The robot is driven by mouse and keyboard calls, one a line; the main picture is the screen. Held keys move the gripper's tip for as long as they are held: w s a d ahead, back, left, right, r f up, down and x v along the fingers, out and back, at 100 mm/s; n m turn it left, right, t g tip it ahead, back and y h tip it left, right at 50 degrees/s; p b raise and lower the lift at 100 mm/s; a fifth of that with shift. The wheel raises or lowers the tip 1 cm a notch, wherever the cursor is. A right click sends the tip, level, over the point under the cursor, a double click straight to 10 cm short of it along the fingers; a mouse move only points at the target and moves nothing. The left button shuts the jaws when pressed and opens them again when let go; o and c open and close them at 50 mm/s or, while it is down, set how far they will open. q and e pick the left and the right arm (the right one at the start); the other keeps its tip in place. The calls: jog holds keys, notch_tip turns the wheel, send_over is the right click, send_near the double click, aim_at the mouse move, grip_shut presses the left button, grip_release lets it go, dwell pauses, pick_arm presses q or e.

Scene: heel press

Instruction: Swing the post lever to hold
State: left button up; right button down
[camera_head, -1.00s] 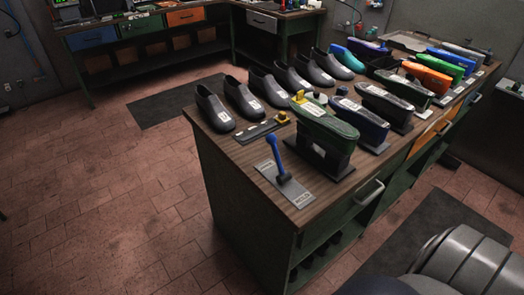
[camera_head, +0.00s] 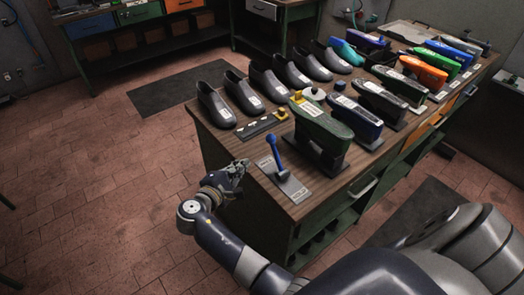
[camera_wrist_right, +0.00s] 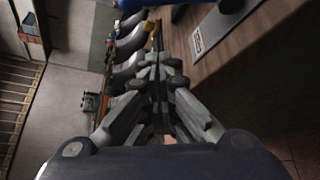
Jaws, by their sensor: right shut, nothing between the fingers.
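The post lever (camera_head: 274,153) is a blue handle standing up from a grey labelled plate (camera_head: 291,187) at the near left corner of the workbench. The handle leans a little to the left. My right gripper (camera_head: 240,167) is shut and empty, just left of the plate and apart from the lever. In the right wrist view the shut fingers (camera_wrist_right: 158,62) point toward the bench. The blue handle (camera_wrist_right: 185,3) is cut off at the top edge there, and the plate (camera_wrist_right: 222,25) lies to the right. My left gripper is not in view.
A green shoe form (camera_head: 322,127) on a dark stand is right of the lever. A black strip with a yellow knob (camera_head: 262,124) lies behind it. Dark shoes (camera_head: 243,92) line the bench's left side. The floor left of the bench (camera_head: 90,190) is clear.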

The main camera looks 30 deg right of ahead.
aim_at(276, 154)
jog(key=shift+f, duration=0.1)
jog(key=b+x, duration=0.4)
jog(key=x, duration=0.6)
jog(key=shift+w+d, duration=0.1)
jog(key=shift+d, duration=0.1)
jog(key=s+r+p, duration=0.2)
jog(key=p, duration=0.1)
jog(key=shift+s+d, duration=0.2)
jog(key=shift+s, duration=0.05)
jog(key=shift+s+d+r+p, duration=0.1)
jog(key=shift+s+d+p, duration=0.05)
jog(key=shift+s+p, duration=0.3)
jog(key=shift+s+d, duration=0.1)
